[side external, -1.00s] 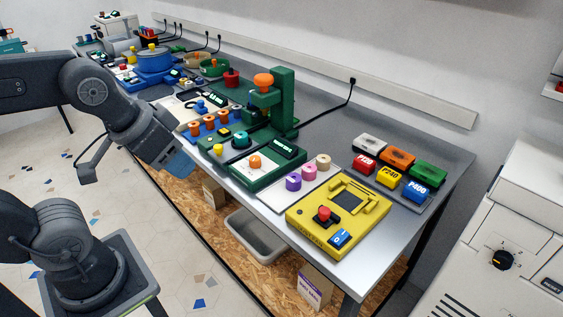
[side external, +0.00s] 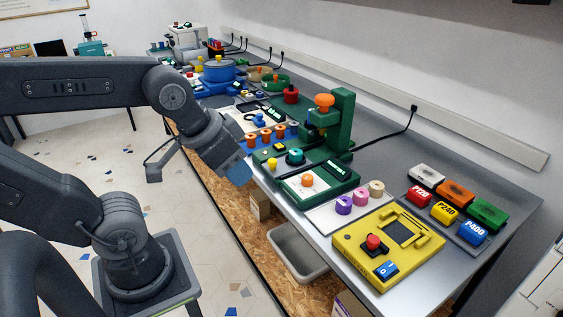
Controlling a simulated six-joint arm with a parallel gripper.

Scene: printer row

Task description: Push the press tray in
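The green press (side external: 343,125) stands upright on the bench, with an orange knob (side external: 325,101) at its head. In front of it is a green base with a pale top plate (side external: 297,187) carrying an orange knob (side external: 307,180); this looks like the press tray, and it reaches towards the bench's front edge. I cannot tell how far out it sits. My gripper (side external: 236,172), with a blue end, hangs to the left of the tray near the front edge, apart from it. Its fingers are too small and turned away to show whether they are open.
A yellow device (side external: 388,248) with a red knob is at the right. Purple, pink and beige knobs (side external: 358,198) sit between it and the press. Coloured blocks (side external: 443,212) lie behind it. Orange knobs (side external: 265,137) line the bench left of the press. A black cable (side external: 395,129) runs behind.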

